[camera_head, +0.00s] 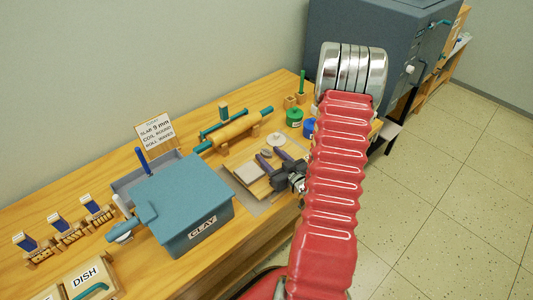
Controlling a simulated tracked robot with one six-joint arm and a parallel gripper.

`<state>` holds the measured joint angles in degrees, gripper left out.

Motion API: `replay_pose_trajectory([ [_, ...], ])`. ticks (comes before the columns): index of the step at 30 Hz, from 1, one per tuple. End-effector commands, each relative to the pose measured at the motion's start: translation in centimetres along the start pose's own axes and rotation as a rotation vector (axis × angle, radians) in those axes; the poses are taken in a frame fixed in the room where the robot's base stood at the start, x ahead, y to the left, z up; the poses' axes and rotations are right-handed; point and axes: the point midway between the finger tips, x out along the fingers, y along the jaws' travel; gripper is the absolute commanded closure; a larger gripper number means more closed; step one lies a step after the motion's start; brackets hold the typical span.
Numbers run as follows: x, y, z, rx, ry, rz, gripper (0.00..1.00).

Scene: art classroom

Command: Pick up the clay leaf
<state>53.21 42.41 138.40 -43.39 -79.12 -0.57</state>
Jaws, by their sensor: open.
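My gripper (269,155) reaches in from the right, low over a light wooden board (255,187) on the workbench. A flat grey-beige slab (248,172) lies on the board, just left of the fingers. I cannot make out a leaf shape, so I cannot tell which piece is the clay leaf. My fingers and gripper body hide part of the board.
A blue-grey CLAY bin (180,205) stands left of the board on the wooden bench (70,215). A rolling pin (237,130) lies behind the board. A pale knobbed disc (276,140), a green jar (294,117) and a blue jar (309,128) stand close by.

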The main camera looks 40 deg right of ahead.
Motion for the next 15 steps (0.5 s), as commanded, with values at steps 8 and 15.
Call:
replay_pose_trajectory([
  [8, 0.0, 0.01, 0.01, 0.0, 0.0, 0.0, 0.7],
  [15, 0.0, 0.0, 0.01, 0.0, 0.0, 0.0, 0.87],
])
